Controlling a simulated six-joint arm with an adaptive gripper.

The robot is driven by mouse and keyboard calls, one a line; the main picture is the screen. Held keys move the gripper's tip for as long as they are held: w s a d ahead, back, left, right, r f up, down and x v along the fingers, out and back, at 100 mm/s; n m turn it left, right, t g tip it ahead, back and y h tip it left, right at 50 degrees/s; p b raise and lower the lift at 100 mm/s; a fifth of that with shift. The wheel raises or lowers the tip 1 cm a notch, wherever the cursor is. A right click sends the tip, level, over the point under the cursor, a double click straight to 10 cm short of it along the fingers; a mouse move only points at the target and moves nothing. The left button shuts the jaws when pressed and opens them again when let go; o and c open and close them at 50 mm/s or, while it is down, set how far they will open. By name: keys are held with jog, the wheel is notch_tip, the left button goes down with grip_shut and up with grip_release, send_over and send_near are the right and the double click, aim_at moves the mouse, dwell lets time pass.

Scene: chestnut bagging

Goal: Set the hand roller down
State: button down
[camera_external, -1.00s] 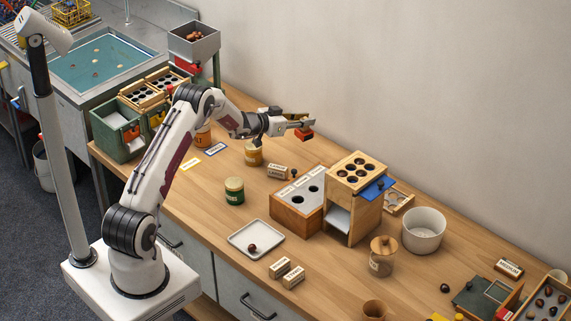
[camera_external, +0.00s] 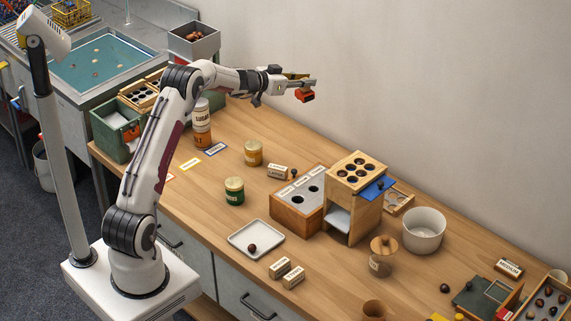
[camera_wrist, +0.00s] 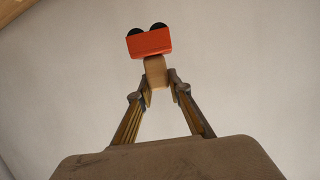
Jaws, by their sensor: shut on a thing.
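The hand roller (camera_external: 305,95) has an orange-red body; the wrist view shows the hand roller (camera_wrist: 149,42) with two dark round ends and a short wooden handle. My gripper (camera_external: 303,83) is shut on it, and in the wrist view my gripper (camera_wrist: 157,88) has its fingertips on either side of the handle. The roller is in the air, well clear of the wooden worktop (camera_external: 215,228), with the plain wall behind it. The fingers partly hide the handle.
A white bowl (camera_external: 423,241) stands to the right. The worktop's back strip looks fairly clear.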

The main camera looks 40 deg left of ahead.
notch_tip(320, 180, up, 3)
jog(key=shift+f, duration=0.2)
jog(key=shift+s+d+r, duration=0.1)
jog(key=shift+d+r, duration=0.1)
jog(key=shift+d, duration=0.05)
jog(key=s+d+m+g+h, duration=0.9)
jog(key=s+d+m+h, duration=0.2)
jog(key=s+d, duration=2.1)
notch_tip(320, 180, down, 18)
jog(key=shift+a, duration=0.25)
jog(key=shift+w+f, duration=0.1)
jog(key=shift+f, duration=0.05)
jog(key=shift+f, duration=2.8)
jog(key=shift+f, duration=0.15)
jog(key=shift+f, duration=1.95)
